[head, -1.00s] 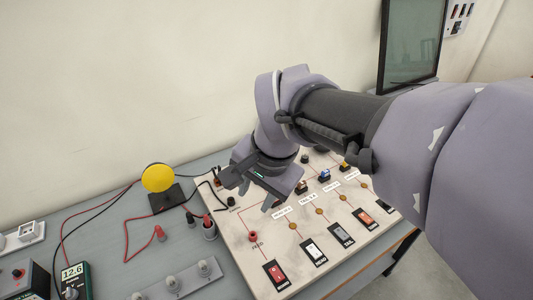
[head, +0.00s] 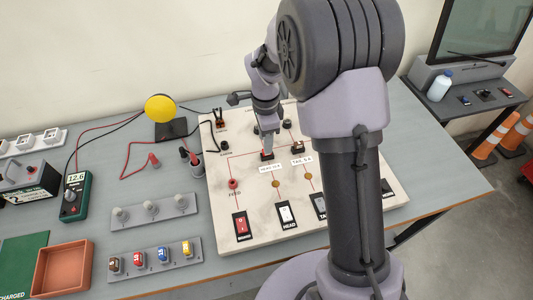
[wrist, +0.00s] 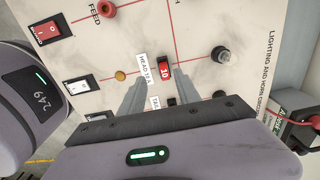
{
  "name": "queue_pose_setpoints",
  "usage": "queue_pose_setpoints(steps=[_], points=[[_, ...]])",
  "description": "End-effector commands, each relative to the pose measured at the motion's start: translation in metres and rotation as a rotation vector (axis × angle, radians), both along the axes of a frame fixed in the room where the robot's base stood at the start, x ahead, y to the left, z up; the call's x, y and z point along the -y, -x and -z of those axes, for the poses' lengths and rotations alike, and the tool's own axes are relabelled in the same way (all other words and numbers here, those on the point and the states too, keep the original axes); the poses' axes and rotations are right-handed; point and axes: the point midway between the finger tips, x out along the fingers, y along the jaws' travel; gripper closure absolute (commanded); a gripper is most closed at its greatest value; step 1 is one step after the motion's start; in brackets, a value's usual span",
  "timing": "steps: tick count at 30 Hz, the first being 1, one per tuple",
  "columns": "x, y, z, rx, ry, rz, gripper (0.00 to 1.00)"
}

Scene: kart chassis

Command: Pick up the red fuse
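A red fuse marked 10 (wrist: 165,70) sits in the white circuit board (head: 216,205), beside the HEAD label. In the head view it is mostly hidden by my gripper (head: 267,148). In the wrist view my gripper (wrist: 178,68) is open, one finger to each side of this fuse, with visible gaps. Whether the fingertips reach down to its level is hard to tell. Another red fuse (head: 138,258) stands in the grey fuse rack (head: 120,280) at the table's front, between a brown and a blue one.
A red switch (head: 241,225) and other switches line the board's front edge. A red FEED post (head: 233,184) and dark posts stand on the board. A yellow disc (head: 160,108), a multimeter (head: 74,195) and an orange tray (head: 62,270) are to the left.

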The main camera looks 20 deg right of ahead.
Motion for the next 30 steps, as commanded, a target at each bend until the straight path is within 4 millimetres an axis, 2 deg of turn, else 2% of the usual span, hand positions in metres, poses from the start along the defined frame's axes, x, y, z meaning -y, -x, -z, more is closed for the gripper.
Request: queue_pose_setpoints(steps=[9,14,21,30], points=[[0.005,-0.007,0.052,-0.002,0.000,0.000,0.61],[0.005,-0.007,0.051,-0.001,0.000,0.000,0.61],[0.005,-0.007,0.050,-0.001,0.000,0.000,1.00],[0.005,-0.007,0.050,0.000,0.000,0.000,1.00]])
